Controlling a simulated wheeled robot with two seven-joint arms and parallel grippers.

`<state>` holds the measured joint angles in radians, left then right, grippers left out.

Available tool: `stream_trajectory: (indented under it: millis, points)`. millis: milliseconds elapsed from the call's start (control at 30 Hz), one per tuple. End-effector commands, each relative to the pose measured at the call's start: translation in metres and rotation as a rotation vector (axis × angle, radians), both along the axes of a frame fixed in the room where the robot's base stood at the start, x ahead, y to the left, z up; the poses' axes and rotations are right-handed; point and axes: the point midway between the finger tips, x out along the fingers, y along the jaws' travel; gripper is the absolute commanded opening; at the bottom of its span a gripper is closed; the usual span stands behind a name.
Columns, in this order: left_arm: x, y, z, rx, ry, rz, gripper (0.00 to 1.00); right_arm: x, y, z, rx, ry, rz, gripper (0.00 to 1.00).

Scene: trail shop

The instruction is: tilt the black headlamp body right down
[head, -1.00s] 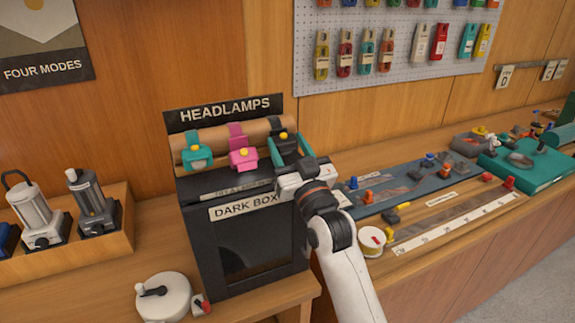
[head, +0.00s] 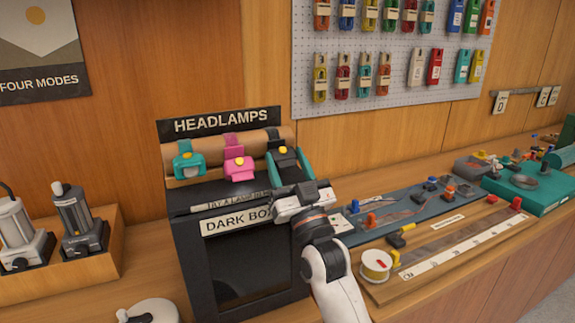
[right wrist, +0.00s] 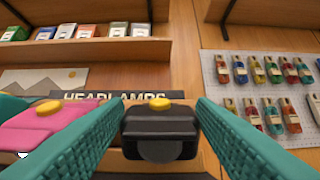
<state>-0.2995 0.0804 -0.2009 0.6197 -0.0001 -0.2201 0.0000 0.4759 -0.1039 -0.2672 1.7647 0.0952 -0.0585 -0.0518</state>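The black headlamp body (head: 283,158) has a yellow button on top and sits at the right end of a brown padded roll on the dark box. In the right wrist view the black headlamp (right wrist: 160,131) faces me, its lens low on the front. My right gripper (head: 287,165) is open, with one teal finger on each side of the black body. In the right wrist view the fingers (right wrist: 160,108) stand close to its sides; whether they touch it I cannot tell. My left gripper is not in view.
A pink headlamp (head: 238,168) and a teal headlamp (head: 188,165) sit left on the same roll. The dark box (head: 205,275) stands below. A counter with a blue board (head: 395,212) and small parts lies to the right. Lanterns (head: 78,222) stand at the left.

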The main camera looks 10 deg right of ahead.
Motion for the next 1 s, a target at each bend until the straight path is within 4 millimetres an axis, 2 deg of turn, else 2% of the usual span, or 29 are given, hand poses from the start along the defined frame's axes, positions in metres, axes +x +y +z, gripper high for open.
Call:
stream_trajectory:
  millis: [300,433,800,1000]
  points:
    - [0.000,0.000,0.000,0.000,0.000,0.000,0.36,0.000,0.000,-0.002,-0.001,0.002,0.000,0.58]
    - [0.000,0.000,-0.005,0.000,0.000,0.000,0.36,-0.007,-0.002,-0.009,-0.001,0.003,0.000,0.58]
    - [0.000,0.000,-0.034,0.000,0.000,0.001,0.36,-0.064,-0.021,-0.054,-0.002,0.005,0.000,0.58]
    - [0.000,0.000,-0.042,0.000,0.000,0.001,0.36,-0.086,-0.028,-0.069,-0.002,0.005,0.000,0.58]
